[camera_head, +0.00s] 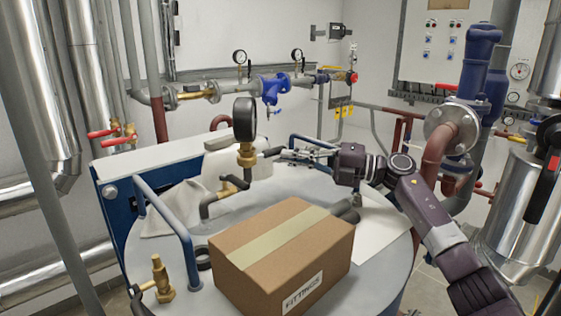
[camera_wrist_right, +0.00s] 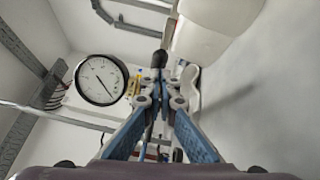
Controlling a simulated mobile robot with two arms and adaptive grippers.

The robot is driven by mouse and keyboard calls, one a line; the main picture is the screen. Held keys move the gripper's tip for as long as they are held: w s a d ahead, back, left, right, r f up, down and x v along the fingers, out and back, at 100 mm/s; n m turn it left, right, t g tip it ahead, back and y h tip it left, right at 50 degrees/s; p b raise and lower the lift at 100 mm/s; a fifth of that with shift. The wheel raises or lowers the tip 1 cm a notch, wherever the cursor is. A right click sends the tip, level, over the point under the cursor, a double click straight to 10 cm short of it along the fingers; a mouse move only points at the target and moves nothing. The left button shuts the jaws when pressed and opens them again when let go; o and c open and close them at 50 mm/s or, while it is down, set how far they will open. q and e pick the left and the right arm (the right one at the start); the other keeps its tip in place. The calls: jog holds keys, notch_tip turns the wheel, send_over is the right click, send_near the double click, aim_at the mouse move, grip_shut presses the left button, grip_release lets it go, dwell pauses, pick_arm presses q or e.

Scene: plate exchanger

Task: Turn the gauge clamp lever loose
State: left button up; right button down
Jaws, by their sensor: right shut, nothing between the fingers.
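The black-rimmed gauge (camera_head: 245,119) stands upright on a brass fitting (camera_head: 246,154) above a dark bent pipe on the grey round lid. A short dark clamp lever (camera_head: 272,151) sticks out from the fitting toward the right. My right gripper (camera_head: 286,155) comes in from the right, level with the lever, its fingertips close to the lever's end. In the right wrist view the fingers (camera_wrist_right: 160,76) are together, with the dark lever (camera_wrist_right: 161,58) just beyond the tips. I cannot tell if they touch. The gauge face (camera_wrist_right: 101,80) shows to the left there. My left gripper is out of view.
A cardboard fittings box (camera_head: 284,255) sits on the lid (camera_head: 185,295) in front of the gauge. A white canister (camera_head: 221,167) stands behind the gauge. A blue rail (camera_head: 168,215) and a brass valve (camera_head: 161,280) are at the left.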

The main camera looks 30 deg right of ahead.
jog(key=shift+w+d+r, duration=0.1)
jog(key=shift+w+r, duration=0.15)
jog(key=shift+r, duration=0.2)
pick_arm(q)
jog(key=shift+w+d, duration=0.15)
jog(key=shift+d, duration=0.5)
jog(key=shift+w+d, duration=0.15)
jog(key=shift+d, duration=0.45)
pick_arm(e)
notch_tip(320, 180, up, 9)
